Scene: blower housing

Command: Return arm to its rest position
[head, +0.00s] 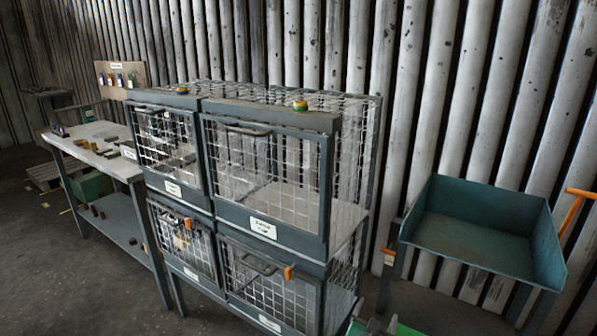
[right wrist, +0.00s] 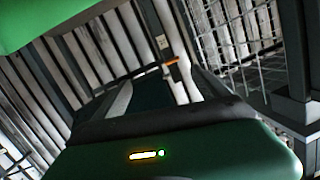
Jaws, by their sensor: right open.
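My right gripper (head: 376,325) shows only in part at the bottom edge of the head view, with a piece of my green arm beside it. It is low, in front of the gap between the wire-mesh cage cabinet (head: 265,180) and the teal open bin (head: 470,225). It is open, and I see nothing held in it. The fingers do not show clearly in the right wrist view, where green parts of my own body fill the top left corner and the bottom. My left gripper and left arm are not in view.
The cabinet has several mesh doors with handles, all looking shut. A workbench (head: 95,150) with small items stands at the left. An orange handle (head: 578,205) is beside the bin; an orange bar (right wrist: 172,61) shows in the right wrist view. A corrugated wall (head: 420,100) closes the back.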

